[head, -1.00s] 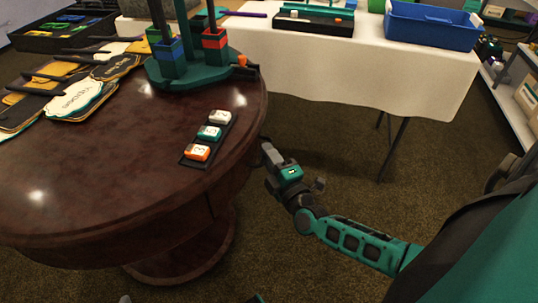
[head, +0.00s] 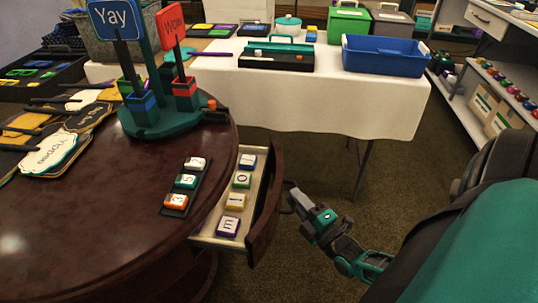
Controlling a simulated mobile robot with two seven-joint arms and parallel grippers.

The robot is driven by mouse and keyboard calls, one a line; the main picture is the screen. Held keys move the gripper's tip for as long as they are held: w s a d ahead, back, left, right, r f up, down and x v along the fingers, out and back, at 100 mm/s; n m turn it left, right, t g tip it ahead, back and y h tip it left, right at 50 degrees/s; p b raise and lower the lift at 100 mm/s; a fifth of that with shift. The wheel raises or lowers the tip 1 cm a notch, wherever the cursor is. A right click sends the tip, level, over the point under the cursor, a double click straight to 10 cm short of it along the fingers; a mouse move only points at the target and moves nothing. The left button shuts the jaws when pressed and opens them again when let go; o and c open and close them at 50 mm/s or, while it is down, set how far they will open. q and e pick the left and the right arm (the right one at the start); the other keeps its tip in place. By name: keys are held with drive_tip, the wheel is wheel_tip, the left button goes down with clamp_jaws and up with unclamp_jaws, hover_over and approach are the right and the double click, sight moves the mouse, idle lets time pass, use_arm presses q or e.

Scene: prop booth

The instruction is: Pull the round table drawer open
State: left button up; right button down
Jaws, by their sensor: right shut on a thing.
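The round table (head: 110,215) is dark, glossy wood and fills the left of the head view. Its drawer (head: 267,208) stands well out from the right side, with a curved dark front and a pale inside. Several lettered blocks lie in a row in the drawer, among them a green one (head: 242,180) and a purple one (head: 228,227). My right gripper (head: 290,198) is at the outer face of the drawer front and shut on the drawer handle, which the fingers mostly hide. My left gripper is out of view.
A strip with several numbered blocks (head: 186,181) lies on the tabletop near the drawer. A teal stand (head: 165,120) with signs stands behind it. A white-covered table (head: 310,100) is at the back, shelves (head: 500,95) at the right. Carpet is clear between.

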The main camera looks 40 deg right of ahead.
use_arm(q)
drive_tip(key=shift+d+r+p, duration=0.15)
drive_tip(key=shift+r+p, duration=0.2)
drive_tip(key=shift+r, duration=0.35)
use_arm(e)
drive_tip(key=s+d, duration=0.9)
drive_tip(key=s, duration=0.2)
drive_tip(key=shift+s+d, duration=0.2)
drive_tip(key=shift+d, duration=0.1)
drive_tip(key=c, duration=1.2)
unclamp_jaws()
drive_tip(key=shift+o, duration=0.2)
drive_tip(key=s+a+f, duration=0.1)
drive_tip(key=s, duration=1.1)
drive_tip(key=shift+s+f, duration=0.3)
drive_tip(key=shift+s, duration=0.05)
